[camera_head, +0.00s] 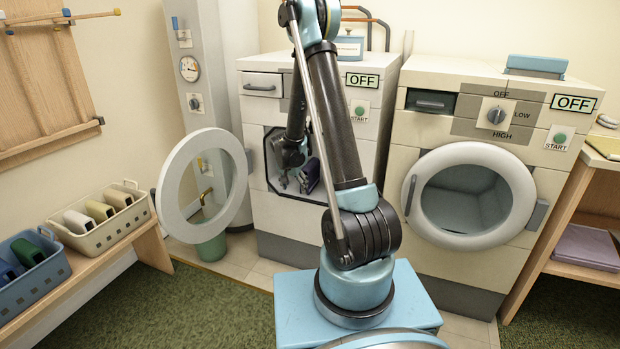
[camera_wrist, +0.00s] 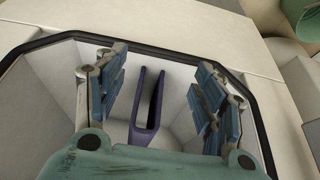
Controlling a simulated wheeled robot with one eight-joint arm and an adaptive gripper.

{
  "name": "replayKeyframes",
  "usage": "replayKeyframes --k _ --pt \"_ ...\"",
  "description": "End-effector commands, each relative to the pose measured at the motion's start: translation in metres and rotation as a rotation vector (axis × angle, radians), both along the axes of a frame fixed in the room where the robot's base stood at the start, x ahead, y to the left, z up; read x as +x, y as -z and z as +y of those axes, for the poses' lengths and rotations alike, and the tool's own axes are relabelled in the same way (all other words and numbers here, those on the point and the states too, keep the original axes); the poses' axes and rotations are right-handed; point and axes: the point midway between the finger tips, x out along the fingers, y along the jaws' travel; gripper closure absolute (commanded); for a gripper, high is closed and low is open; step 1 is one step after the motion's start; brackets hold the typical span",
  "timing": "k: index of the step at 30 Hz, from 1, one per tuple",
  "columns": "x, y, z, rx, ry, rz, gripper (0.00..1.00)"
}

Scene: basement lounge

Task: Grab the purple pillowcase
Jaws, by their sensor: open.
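The purple pillowcase (camera_head: 308,175) is a dark purple folded piece inside the open left washer. In the wrist view the purple pillowcase (camera_wrist: 149,105) stands as a narrow U-shape with a gap in its middle. My gripper (camera_head: 291,180) reaches into the washer's opening, just left of the pillowcase in the head view. In the wrist view my gripper (camera_wrist: 160,92) is open, with one blue-padded finger on each side of the pillowcase. Clear gaps show between fingers and pillowcase. My arm hides part of the left washer (camera_head: 270,215).
The left washer's round door (camera_head: 238,180) stands swung open to the left. The right machine (camera_head: 460,255) has its door shut. A bench with a beige basket (camera_head: 75,236) and a blue basket (camera_head: 50,276) stands at left. A folded purple-grey cloth (camera_head: 586,247) lies on the right shelf.

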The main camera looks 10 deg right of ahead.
Motion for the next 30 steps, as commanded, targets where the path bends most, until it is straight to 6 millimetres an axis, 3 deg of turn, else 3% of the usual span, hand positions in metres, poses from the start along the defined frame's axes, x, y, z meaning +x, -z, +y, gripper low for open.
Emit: replayKeyframes --k 15,26,30 --pt "0.073 0.0 -0.043 0.0 0.002 0.0 0.37" --pt "0.095 -0.001 -0.056 0.0 0.001 0.0 0.37" --pt "0.101 0.017 -0.059 0.0 0.001 0.0 0.37"
